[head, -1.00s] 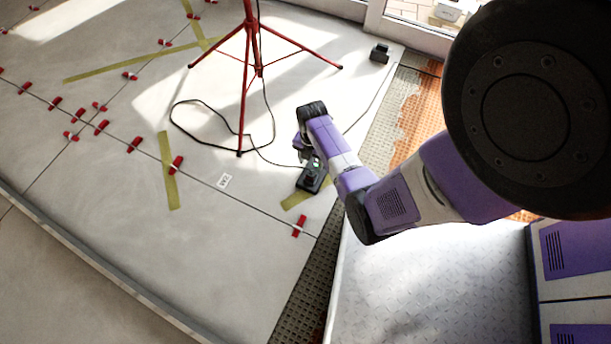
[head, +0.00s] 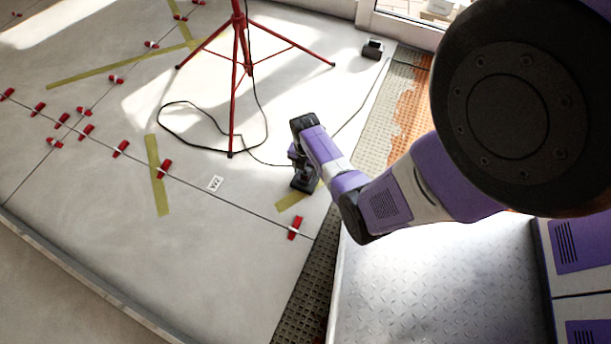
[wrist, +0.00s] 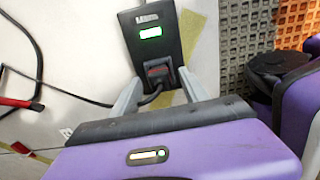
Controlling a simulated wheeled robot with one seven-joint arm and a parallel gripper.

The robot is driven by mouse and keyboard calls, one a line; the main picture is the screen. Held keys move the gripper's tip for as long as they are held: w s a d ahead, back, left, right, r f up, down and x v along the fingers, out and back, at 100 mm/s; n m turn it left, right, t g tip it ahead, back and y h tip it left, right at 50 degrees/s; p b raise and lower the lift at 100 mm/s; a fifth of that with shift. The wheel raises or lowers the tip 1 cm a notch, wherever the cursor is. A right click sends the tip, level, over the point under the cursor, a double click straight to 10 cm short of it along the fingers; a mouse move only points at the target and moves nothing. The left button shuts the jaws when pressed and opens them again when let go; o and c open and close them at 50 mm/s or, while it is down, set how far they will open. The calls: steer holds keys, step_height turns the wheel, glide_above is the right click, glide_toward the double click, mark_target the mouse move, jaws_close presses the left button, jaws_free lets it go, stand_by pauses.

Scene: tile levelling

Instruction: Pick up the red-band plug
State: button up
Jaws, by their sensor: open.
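The red-band plug (wrist: 158,71) is black with a dull red band and sits at the near end of a black box (wrist: 148,42) with a lit green display. A black cable runs from the plug's near side off to the left. My gripper (wrist: 159,79) is open in the wrist view, one pale finger on each side of the plug. I cannot tell whether either finger touches it. In the head view the box (head: 303,185) lies on the floor, partly hidden by my gripper and wrist, and the plug cannot be made out.
A red tripod (head: 238,85) stands behind and left of the box, with loose cable around its feet. Another small black box (head: 373,48) sits farther back. Red tile clips (head: 163,168) line the floor joints. A ribbed orange strip (head: 408,105) lies to the right.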

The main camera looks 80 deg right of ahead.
jaws_close()
steer(key=shift+r, duration=0.1)
step_height(320, 180, up, 20)
steer(key=p, duration=1.1)
step_height(320, 180, up, 6)
steer(key=p, duration=0.6)
glide_above(306, 172)
steer(key=shift+w, duration=0.1)
